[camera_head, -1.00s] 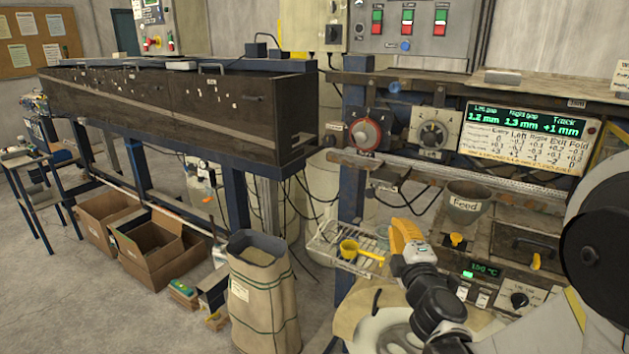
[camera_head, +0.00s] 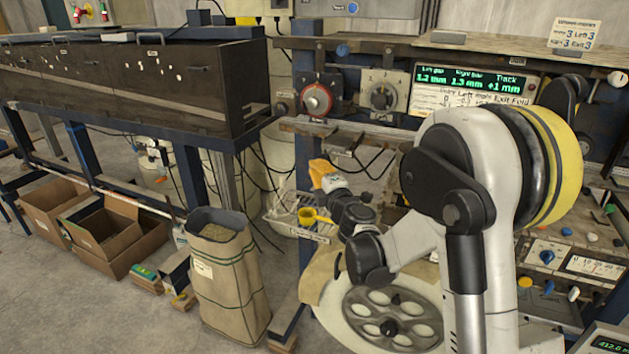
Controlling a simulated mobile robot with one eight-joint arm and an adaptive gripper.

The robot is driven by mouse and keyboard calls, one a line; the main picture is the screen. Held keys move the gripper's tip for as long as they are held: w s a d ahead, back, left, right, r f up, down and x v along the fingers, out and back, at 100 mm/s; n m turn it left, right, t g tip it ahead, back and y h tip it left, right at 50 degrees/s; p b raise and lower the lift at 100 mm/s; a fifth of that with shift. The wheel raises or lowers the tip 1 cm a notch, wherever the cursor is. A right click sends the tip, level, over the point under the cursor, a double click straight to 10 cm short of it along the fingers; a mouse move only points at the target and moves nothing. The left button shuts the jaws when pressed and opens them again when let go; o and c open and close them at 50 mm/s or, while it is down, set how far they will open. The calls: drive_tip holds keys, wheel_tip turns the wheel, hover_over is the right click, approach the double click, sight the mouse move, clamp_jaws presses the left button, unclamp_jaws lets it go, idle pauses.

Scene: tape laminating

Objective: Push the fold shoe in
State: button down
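I cannot make out a fold shoe for certain; my arm covers much of the machine. My gripper (camera_head: 322,174) is at the far end of my arm, in front of the machine's left part and above a wire tray. An orange-yellow piece shows at its tip; I cannot tell whether this is part of the gripper or something held. The fingers are too small and turned away to read. The display (camera_head: 470,84) reads left gap 1.2 mm, right gap 1.3 mm, track +1 mm.
A yellow scoop (camera_head: 311,216) lies in the wire tray (camera_head: 284,224). A filled sack (camera_head: 226,275) and open cardboard boxes (camera_head: 107,240) stand on the floor at left.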

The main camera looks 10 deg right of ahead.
sight(333, 147)
drive_tip(key=shift+w+d, duration=0.4)
drive_tip(key=shift+w, duration=0.15)
drive_tip(key=shift+r, duration=0.1)
drive_tip(key=w+d, duration=0.2)
drive_tip(key=w, duration=0.1)
drive_tip(key=w+d, duration=0.5)
drive_tip(key=w, duration=0.2)
drive_tip(key=shift+w+d, duration=0.1)
drive_tip(key=shift+d, duration=0.1)
